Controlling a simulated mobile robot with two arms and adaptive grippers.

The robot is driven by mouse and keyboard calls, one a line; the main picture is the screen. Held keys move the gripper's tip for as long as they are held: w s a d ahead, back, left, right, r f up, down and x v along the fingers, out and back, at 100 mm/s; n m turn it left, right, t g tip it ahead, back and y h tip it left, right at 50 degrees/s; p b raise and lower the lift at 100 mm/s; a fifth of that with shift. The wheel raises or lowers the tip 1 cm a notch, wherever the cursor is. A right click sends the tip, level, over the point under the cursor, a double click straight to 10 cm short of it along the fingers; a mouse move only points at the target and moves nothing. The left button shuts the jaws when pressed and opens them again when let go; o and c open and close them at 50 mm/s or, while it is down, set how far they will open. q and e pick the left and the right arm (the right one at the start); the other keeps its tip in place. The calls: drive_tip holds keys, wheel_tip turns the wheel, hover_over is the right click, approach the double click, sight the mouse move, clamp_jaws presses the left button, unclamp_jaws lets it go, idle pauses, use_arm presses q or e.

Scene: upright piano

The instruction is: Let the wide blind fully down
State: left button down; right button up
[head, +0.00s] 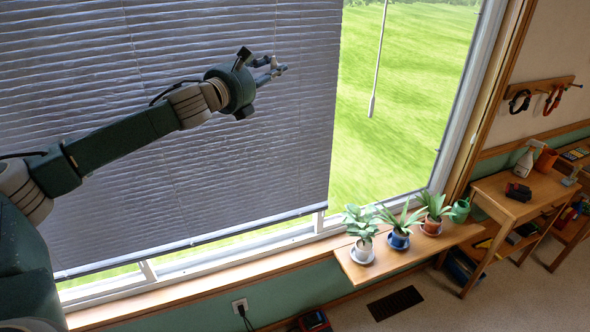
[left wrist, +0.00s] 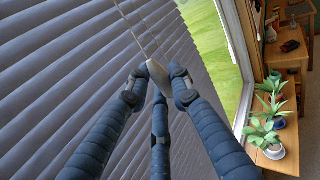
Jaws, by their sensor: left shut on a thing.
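The wide grey slatted blind (head: 170,110) covers the left and middle of the window in the head view. Its bottom rail (head: 240,228) hangs a little above the window sill, slightly slanting in the picture, with a strip of green outside showing below it. My left gripper (head: 274,68) is in front of the blind's right part. In the left wrist view, its fingers (left wrist: 157,78) are closed on a pale cord pull (left wrist: 156,70), with thin cords (left wrist: 130,25) running up from it. The blind's slats (left wrist: 60,70) fill the left of that view. My right gripper is not in view.
A thin wand (head: 378,60) hangs before the uncovered glass at right. Several potted plants (head: 400,236) and a green watering can (head: 460,210) stand on a wooden shelf (head: 385,265) by the sill. A wooden workbench (head: 510,205) stands at the right wall.

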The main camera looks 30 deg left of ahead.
use_arm(q)
drive_tip(key=shift+r, duration=2.05)
drive_tip(key=shift+r, duration=0.1)
wheel_tip(320, 180, up, 9)
drive_tip(key=shift+f, duration=0.1)
wheel_tip(320, 180, up, 9)
